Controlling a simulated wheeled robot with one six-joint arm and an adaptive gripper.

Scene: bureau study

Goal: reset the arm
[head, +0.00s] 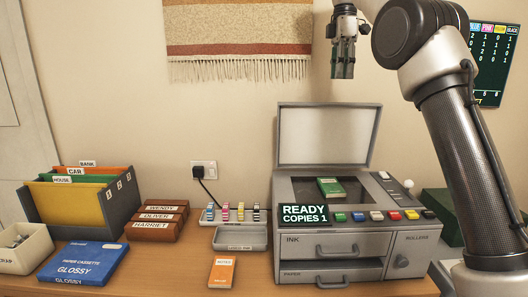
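My gripper (343,68) hangs from my raised arm at the top of the head view, pointing down. It is above and behind the copier's open lid, in front of the wall. Its fingers look close together, but I cannot tell whether they touch or hold anything. My arm rises on the right side of the view and bends over at the top.
A grey copier (340,244) with its lid (328,136) up has a green booklet (331,188) on its glass. An orange notes pad (222,272), a blue box (83,262), wooden boxes (157,221) and a file holder (124,203) stand to its left on the desk.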

